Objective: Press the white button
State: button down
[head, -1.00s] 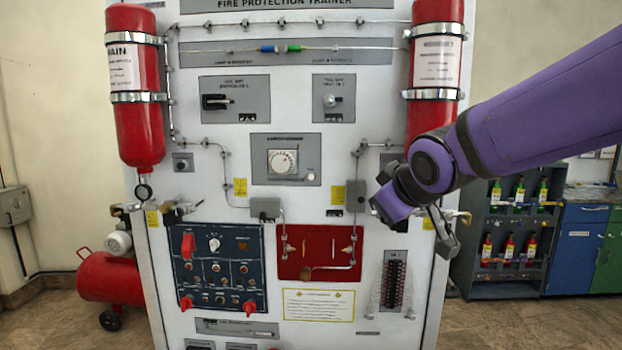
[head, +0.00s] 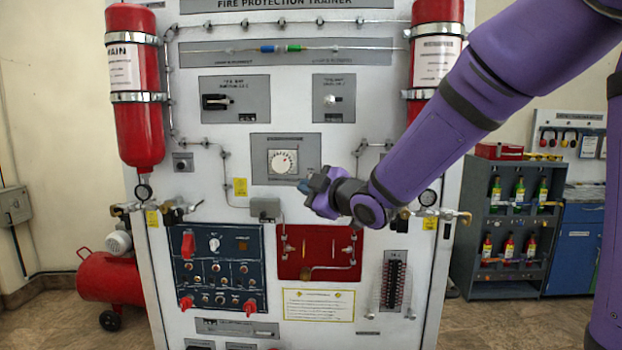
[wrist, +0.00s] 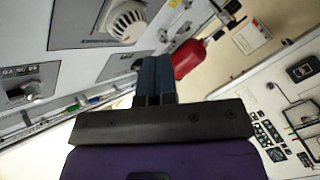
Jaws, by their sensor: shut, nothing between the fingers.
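My gripper (head: 303,187) is shut and empty, in front of the trainer panel at the lower right of the round white dial-like unit (head: 282,161). That unit shows as a ribbed white dome (wrist: 124,20) in the wrist view, up and left of my shut fingers (wrist: 155,62). A small white button-like knob (head: 330,100) sits on a grey plate at the upper right of the panel, above my gripper. Another white knob (head: 214,244) is on the dark blue control panel at lower left. I cannot tell which one is the white button. No contact is clear.
Red cylinders hang at the panel's left (head: 138,90) and right (head: 436,50); my arm partly covers the right one. Thin pipes and a grey box (head: 265,208) protrude from the panel. A bottle rack (head: 505,235) stands at right.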

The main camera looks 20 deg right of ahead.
dwell(0.3)
jog(key=w+d, duration=0.3)
jog(key=w, duration=0.5)
jog(key=shift+w, duration=0.15)
jog(key=shift+w, duration=0.1)
dwell(2.1)
jog(key=shift+w+d, duration=0.15)
jog(key=shift+w, duration=0.1)
jog(key=shift+w+d, duration=0.1)
jog(key=shift+w, duration=0.25)
dwell(0.7)
jog(key=shift+s, duration=0.15)
jog(key=shift+s+a, duration=0.25)
jog(key=shift+s, duration=0.35)
